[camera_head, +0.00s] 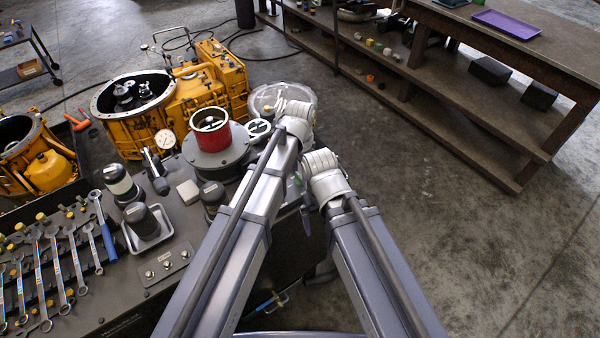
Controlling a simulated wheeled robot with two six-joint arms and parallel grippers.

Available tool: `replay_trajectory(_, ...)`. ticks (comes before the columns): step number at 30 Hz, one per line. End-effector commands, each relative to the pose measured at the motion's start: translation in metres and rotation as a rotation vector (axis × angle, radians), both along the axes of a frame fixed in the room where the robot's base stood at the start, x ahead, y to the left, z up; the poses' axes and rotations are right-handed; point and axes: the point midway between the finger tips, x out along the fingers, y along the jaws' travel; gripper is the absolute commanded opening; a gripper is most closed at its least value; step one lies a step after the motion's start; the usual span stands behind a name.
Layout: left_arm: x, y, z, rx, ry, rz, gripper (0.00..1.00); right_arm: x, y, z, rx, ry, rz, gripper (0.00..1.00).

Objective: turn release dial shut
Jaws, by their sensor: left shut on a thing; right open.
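A small round dial (258,129) with a pale rim and dark face, which looks like the release dial, sits at the bench's right edge, beside the red-topped round housing (210,132). My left gripper (279,110) is shut on it; the wrist reaches the dial's right side and hides most of the contact. The dial's turn position is too small to read. My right gripper (305,198) is lower, to the right of the bench edge, open and apart from the dial. Its fingers are mostly hidden by its wrist.
A clear round tub (304,91) stands behind my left wrist. Yellow transmission housings (130,110) fill the back left. The floor (440,220) at right is clear, before a wooden shelf bench (480,110).

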Motion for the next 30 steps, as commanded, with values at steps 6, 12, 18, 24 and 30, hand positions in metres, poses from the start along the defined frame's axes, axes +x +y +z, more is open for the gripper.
replay_trajectory(6,-0.0001,-0.0001,0.0000,0.000,0.000,-0.009,0.02,0.0000,0.0000,0.0000,0.000,0.000,0.000,1.00)
replay_trajectory(12,-0.0001,-0.0001,0.0000,0.000,0.000,-0.009,0.02,0.0000,0.0000,0.0000,0.000,0.000,0.000,1.00)
replay_trajectory(18,-0.0001,-0.0001,0.0000,0.000,0.000,-0.008,0.79,0.0000,0.0000,0.0000,0.000,0.000,0.000,1.00)
replay_trajectory(24,-0.0001,-0.0001,0.0000,0.000,0.000,-0.007,0.88,0.0000,0.0000,0.0000,0.000,0.000,0.000,1.00)
replay_trajectory(30,-0.0001,-0.0001,0.0018,0.000,0.000,-0.006,0.88,0.0000,0.0000,0.0018,0.000,0.000,0.000,1.00)
